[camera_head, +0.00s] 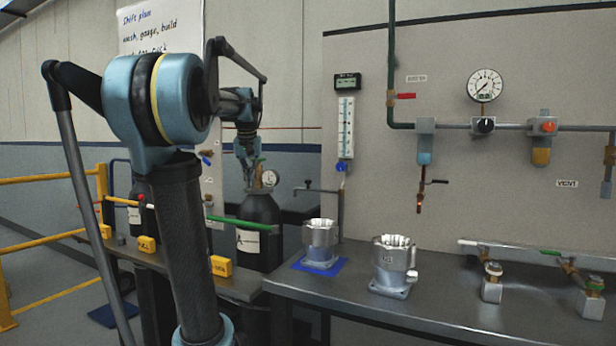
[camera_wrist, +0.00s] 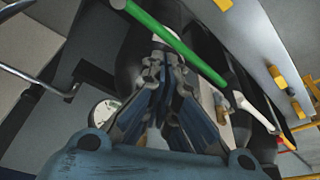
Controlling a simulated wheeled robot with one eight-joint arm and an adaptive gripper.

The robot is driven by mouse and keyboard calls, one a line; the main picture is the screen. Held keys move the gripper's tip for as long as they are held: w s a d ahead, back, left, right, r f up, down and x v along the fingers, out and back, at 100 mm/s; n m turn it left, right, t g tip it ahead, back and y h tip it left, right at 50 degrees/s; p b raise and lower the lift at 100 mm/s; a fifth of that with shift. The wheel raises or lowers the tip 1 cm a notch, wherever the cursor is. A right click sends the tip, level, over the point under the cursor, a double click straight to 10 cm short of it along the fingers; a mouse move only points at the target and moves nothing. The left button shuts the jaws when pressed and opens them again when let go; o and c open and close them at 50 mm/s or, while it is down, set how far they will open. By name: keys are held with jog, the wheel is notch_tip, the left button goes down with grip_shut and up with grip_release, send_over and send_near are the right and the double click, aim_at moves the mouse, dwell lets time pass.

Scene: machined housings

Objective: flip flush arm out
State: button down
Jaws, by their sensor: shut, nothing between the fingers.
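My gripper (camera_head: 247,178) is shut and empty, pointing down just above the dark gas cylinder in the head view. In the wrist view its fingers (camera_wrist: 166,72) meet close to a long green bar (camera_wrist: 178,42), apparently a lever handle. The green bar (camera_head: 240,223) crosses in front of the cylinder in the head view. A thin grey bent arm (camera_head: 318,190) with a dark end sticks out left from a pipe by the wall panel. A similar grey rod (camera_wrist: 40,84) shows at left in the wrist view. No label tells which one is the flush arm.
The dark cylinder (camera_head: 262,212) and its gauge (camera_head: 270,178) stand close to my gripper. Two metal housings (camera_head: 320,240) (camera_head: 390,268) stand on the right bench (camera_head: 450,310). Yellow rails (camera_head: 48,180) are at far left.

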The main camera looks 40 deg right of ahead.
jog(key=d+r+m, duration=0.2)
jog(key=d+r, duration=0.2)
jog(key=d, duration=0.8)
jog(key=d+r+m+h, duration=0.1)
jog(key=d+r, duration=0.4)
jog(key=d, duration=0.7)
jog(key=shift+s+d+r+m, duration=0.25)
jog(key=shift+s+d+m, duration=0.15)
jog(key=x, duration=1)
jog(key=shift+s, duration=0.2)
